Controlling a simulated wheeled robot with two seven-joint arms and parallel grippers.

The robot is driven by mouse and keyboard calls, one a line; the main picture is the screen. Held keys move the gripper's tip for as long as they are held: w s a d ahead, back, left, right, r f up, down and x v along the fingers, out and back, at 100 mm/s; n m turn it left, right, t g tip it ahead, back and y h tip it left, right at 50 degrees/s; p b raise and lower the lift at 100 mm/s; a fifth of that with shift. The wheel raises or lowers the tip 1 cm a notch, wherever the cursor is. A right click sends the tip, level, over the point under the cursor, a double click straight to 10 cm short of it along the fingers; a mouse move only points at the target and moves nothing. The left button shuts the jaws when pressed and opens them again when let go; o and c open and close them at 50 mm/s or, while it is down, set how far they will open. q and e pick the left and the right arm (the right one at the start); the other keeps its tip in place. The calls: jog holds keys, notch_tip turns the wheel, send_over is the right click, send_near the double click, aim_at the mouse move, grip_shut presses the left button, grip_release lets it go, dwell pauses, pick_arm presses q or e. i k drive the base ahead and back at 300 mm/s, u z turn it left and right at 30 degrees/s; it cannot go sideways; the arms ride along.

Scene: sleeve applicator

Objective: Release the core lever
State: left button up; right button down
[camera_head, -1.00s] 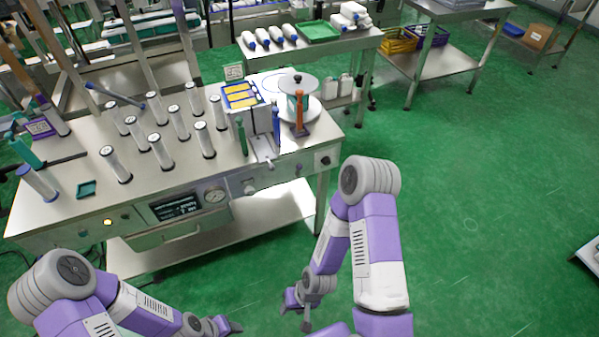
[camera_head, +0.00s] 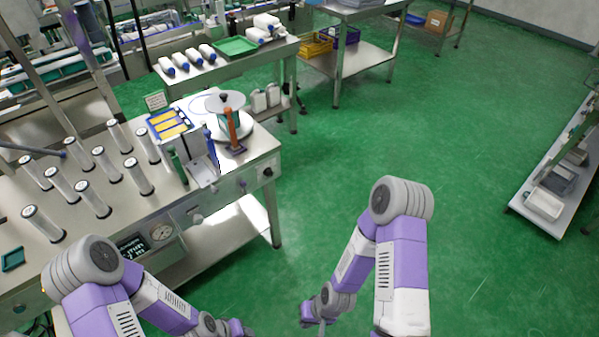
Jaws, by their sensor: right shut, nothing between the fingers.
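An orange upright lever (camera_head: 231,127) stands beside a round white reel (camera_head: 226,104) on the right end of the steel worktable. A blue handle (camera_head: 211,148) and a dark green handle (camera_head: 180,166) stand left of it, by a grey bracket. I cannot tell for certain which is the core lever. My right gripper (camera_head: 314,314) is low over the floor, right of the table, shut and empty, away from the levers. My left gripper (camera_head: 238,328) is at the bottom edge, partly cut off; its jaws are unclear.
The steel worktable (camera_head: 120,212) carries several clear cylinders and a panel with yellow strips (camera_head: 169,124). A side table with a green tray (camera_head: 236,46) stands behind. A shelf unit (camera_head: 530,205) is at the right. The green floor between is clear.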

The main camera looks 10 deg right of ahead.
aim_at(242, 183)
jog(key=z, duration=0.55)
jog(key=i, duration=0.95)
jog(key=u, duration=1.8)
